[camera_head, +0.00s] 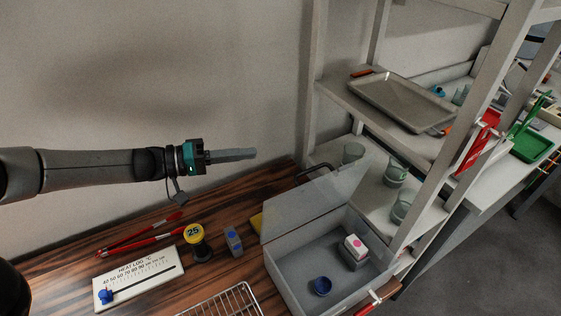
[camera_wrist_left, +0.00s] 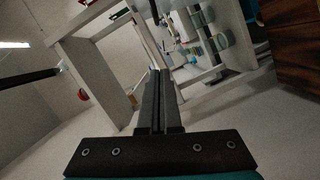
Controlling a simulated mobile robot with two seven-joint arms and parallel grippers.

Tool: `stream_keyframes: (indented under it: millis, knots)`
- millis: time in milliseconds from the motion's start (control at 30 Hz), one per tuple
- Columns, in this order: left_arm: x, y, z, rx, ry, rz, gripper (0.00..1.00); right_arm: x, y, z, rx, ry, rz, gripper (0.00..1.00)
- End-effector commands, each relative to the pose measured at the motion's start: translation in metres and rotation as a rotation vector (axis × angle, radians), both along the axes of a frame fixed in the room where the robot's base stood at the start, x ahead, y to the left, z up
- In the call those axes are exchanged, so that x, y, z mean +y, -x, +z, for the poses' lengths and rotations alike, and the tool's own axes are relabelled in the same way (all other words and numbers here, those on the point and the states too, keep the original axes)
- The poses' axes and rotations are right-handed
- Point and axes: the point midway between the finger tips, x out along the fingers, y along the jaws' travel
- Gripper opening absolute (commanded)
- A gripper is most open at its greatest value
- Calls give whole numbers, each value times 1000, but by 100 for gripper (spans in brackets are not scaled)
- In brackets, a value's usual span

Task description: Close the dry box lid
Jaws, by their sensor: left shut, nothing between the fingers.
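The dry box (camera_head: 284,287) is a grey open-topped box at the right end of the wooden bench. Its pale lid (camera_head: 312,206) stands raised along the box's back side, so the inside shows. Inside are a blue round cup (camera_head: 320,286) and a small white block with a pink dot (camera_head: 355,246). My left gripper (camera_head: 254,154) is shut and empty, pointing right in the air, up and to the left of the lid and apart from it. In the left wrist view its fingers (camera_wrist_left: 158,78) lie together; the lid cannot be made out there. My right gripper is not in view.
A heat log board (camera_head: 140,278), red pens (camera_head: 140,242), a yellow-topped timer (camera_head: 196,240), a small grey block (camera_head: 233,241) and a wire rack (camera_head: 225,303) lie on the bench. A shelf frame (camera_head: 312,80) with a metal tray (camera_head: 400,102) and cups stands behind the box.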

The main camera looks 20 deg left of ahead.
Motion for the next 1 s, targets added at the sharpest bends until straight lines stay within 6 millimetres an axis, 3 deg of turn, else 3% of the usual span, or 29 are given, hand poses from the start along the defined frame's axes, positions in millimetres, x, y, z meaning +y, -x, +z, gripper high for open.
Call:
stream_keyframes:
  millis: [567,700,1000]
  knots:
    - [-81,-62,-8,-1,2,-3,0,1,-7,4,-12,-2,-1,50]
    - [-95,-45,-18,3,1,-2,0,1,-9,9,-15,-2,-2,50]
    - [-106,-36,-24,1,1,0,0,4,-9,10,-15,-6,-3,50]
